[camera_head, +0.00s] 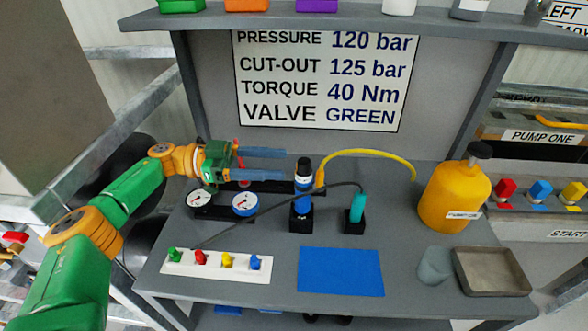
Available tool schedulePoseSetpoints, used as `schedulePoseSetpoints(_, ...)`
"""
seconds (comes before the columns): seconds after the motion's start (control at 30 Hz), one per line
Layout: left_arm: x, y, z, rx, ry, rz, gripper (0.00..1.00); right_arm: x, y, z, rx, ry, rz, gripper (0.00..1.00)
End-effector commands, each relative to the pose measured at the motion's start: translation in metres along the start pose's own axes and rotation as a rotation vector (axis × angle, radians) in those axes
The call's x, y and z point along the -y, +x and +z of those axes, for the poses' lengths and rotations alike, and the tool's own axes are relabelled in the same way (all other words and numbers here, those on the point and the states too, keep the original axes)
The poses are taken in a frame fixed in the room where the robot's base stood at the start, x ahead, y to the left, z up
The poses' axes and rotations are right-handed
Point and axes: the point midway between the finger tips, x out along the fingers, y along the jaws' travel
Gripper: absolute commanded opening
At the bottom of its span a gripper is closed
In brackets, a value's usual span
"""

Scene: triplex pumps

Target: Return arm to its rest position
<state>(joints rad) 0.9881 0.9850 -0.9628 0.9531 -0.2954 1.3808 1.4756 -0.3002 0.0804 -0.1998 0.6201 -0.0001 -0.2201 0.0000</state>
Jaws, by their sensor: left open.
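My left arm (137,187), green and orange, reaches in from the left over the grey workbench (240,312). My left gripper (284,164) is open and points right, with nothing visible between its blue-grey fingers. My right gripper is out of view.
Two gauges (245,204), a strip of coloured valves (215,265), a teal-handled tool (357,206), a yellow hose (370,152), a yellow jug (452,195) and a tray (491,271) occupy the bench. A blue mat (341,271) is bare. A shelf (330,19) overhangs the back.

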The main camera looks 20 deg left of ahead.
Motion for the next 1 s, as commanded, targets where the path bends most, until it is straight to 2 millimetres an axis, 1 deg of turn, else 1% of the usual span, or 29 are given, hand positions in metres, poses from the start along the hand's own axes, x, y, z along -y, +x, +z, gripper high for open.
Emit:
schedulePoseSetpoints(0.03,0.0,-0.004,0.002,0.0,0.0,-0.001,0.64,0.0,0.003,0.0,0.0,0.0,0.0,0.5)
schedulePoseSetpoints(0.1,0.0,-0.006,0.0,0.0,-0.001,0.001,0.64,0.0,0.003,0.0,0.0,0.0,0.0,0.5)
schedulePoseSetpoints(0.47,0.0,-0.006,-0.001,0.0,-0.001,0.001,0.64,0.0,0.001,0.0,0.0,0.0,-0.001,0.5)
schedulePoseSetpoints(0.53,0.0,-0.006,-0.01,0.0,0.0,0.001,0.64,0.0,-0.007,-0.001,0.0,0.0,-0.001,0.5)
schedulePoseSetpoints(0.57,0.0,-0.006,-0.018,0.0,0.0,0.001,0.64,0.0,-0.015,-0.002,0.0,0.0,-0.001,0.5)
schedulePoseSetpoints(0.6,0.0,-0.006,-0.03,0.0,0.0,0.001,0.64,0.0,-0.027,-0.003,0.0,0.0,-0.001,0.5)
schedulePoseSetpoints(0.73,0.0,-0.006,-0.06,0.0,0.0,0.001,0.64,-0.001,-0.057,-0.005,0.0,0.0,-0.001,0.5)
schedulePoseSetpoints(1.0,0.0,-0.006,-0.092,0.0,0.0,0.001,0.64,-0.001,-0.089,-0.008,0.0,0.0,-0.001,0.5)
